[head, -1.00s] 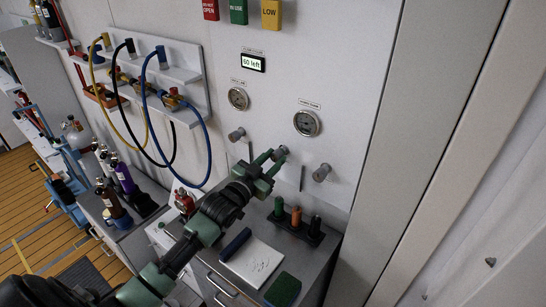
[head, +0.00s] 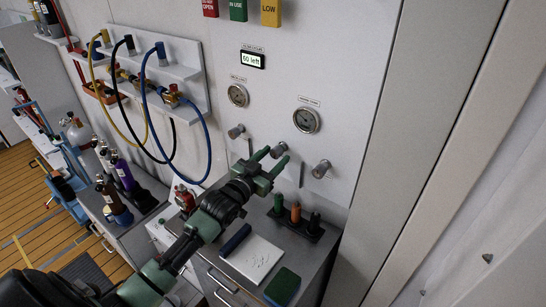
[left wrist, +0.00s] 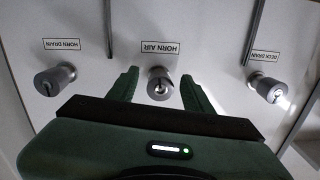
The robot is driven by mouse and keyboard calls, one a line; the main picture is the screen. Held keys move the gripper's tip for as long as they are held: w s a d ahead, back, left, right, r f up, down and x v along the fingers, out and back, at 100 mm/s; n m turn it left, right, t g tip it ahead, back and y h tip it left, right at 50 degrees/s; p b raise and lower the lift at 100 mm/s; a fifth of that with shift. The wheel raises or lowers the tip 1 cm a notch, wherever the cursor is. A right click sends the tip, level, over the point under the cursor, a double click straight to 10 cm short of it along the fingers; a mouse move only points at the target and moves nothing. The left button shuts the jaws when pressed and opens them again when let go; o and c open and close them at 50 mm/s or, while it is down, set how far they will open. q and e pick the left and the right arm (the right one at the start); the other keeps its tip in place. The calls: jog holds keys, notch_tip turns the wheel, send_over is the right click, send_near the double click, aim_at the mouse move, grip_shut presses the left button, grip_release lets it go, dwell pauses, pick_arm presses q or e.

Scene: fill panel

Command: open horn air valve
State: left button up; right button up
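The horn air valve is a grey metal knob (left wrist: 160,84) under an upside-down HORN AIR label (left wrist: 160,48) in the left wrist view. In the head view it is the middle knob (head: 278,150) of three on the white panel. My left gripper (head: 271,159) is at this knob with its fingers apart. In the left wrist view my left gripper (left wrist: 160,88) has one finger on each side of the knob, with a gap visible on both sides. My right gripper is not in view.
The HORN DRAIN knob (left wrist: 55,79) and DECK DRAIN knob (left wrist: 266,87) flank the middle one. Gauges (head: 307,120) and a "60 left" display (head: 253,60) are above. Below is a cabinet with a notepad (head: 255,258), a green pad (head: 283,287) and a marker holder (head: 300,228).

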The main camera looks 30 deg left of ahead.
pick_arm(q)
jog(key=shift+r, duration=0.1)
jog(key=s+b, duration=0.2)
jog(key=s, duration=0.5)
jog(key=shift+s+a+b, duration=0.3)
jog(key=shift+s+a, duration=0.05)
jog(key=shift+s, duration=0.05)
